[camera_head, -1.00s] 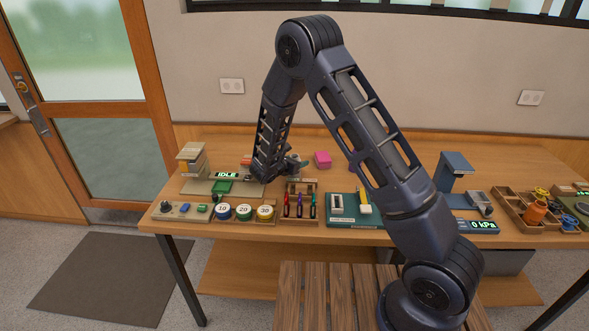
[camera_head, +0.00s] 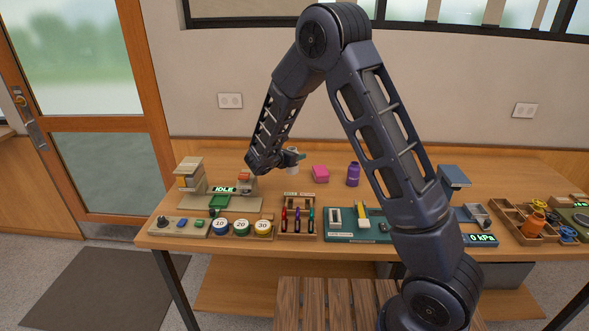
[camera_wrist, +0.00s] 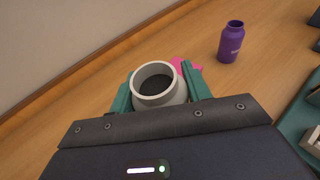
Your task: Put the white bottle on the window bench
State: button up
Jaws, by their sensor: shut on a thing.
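The white bottle (camera_wrist: 159,84) is between the teal fingers of my gripper (camera_wrist: 163,90) in the wrist view, its round dark mouth facing the camera. My gripper is shut on it. In the head view my gripper (camera_head: 290,159) is over the back of the workbench, and the white bottle (camera_head: 292,152) shows only in part behind it. I cannot tell whether its base touches the tabletop. I cannot identify the window bench for sure in these views.
A pink block (camera_head: 320,173) and a purple bottle (camera_head: 353,174) stand right of my gripper on the workbench (camera_head: 400,163). Trays, a pen rack (camera_head: 297,220) and numbered discs line the front. A slatted wooden surface (camera_head: 340,305) is in the foreground.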

notch_tip(320, 180, up, 10)
jog(key=shift+f, duration=0.25)
jog(key=shift+w+d+r, duration=0.1)
jog(key=shift+d+r, duration=0.05)
jog(key=shift+r, duration=0.05)
jog(key=w+d+f+n+t+y, duration=0.1)
jog(key=w+d+f, duration=0.3)
jog(key=d, duration=0.5)
jog(key=w+d+f+n+y, duration=0.1)
jog(key=w+d, duration=0.6)
jog(key=d, duration=0.2)
jog(key=d+f+y, duration=0.1)
jog(key=d+f, duration=0.3)
jog(key=d, duration=0.3)
jog(key=d+f+n+y, duration=0.1)
jog(key=d+f, duration=0.3)
jog(key=d, duration=0.4)
jog(key=shift+w+d+f+t, duration=0.2)
jog(key=shift+w+f+t, duration=0.1)
jog(key=shift+w+t, duration=0.1)
